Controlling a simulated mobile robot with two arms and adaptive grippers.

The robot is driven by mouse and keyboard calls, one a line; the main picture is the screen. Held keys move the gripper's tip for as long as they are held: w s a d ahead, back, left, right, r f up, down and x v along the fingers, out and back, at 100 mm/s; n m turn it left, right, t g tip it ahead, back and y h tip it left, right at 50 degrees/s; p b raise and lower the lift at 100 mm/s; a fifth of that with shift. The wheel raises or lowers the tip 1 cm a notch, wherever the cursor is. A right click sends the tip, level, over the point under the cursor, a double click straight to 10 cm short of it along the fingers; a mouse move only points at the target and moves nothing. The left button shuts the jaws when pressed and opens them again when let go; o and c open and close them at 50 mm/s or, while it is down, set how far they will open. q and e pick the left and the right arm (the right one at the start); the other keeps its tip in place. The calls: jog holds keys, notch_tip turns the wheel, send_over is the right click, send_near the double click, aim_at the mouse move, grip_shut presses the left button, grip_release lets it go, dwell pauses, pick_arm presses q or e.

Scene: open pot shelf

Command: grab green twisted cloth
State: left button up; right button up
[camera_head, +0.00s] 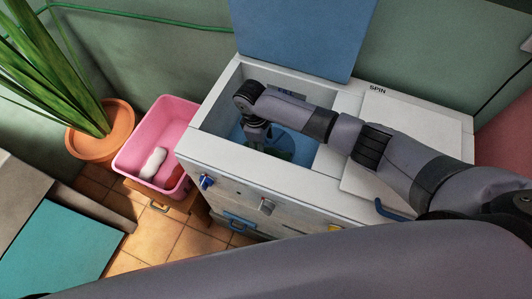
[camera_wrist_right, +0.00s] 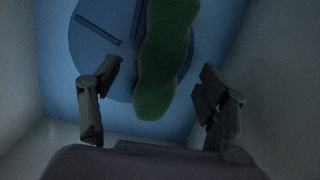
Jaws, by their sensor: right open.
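The green twisted cloth (camera_wrist_right: 166,50) lies inside the left tub of a white twin-tub washer (camera_head: 225,172). In the right wrist view it runs from the top edge down to between the fingers, over a blue round disc (camera_wrist_right: 95,45) with raised ribs. My right gripper (camera_wrist_right: 160,68) is open, one finger on each side of the cloth's near end; I cannot tell whether they touch it. In the head view my right gripper (camera_head: 257,140) reaches down into the tub, and only a dark green bit of the cloth (camera_head: 285,154) shows. My left gripper is not in view.
Tub walls surround my right gripper closely. The blue lid (camera_head: 300,35) stands open behind; the white spin lid (camera_head: 415,125) is shut. A pink basin (camera_head: 134,152) with a white roll (camera_head: 153,163) and a red item (camera_head: 174,178) stands left, beside a potted plant (camera_head: 98,146).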

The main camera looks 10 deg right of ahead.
notch_tip(320, 180, down, 4)
jog(key=shift+s+d+f, duration=0.1)
jog(key=shift+s+d, duration=0.05)
jog(key=shift+c, duration=0.4)
jog(key=c, duration=1.3)
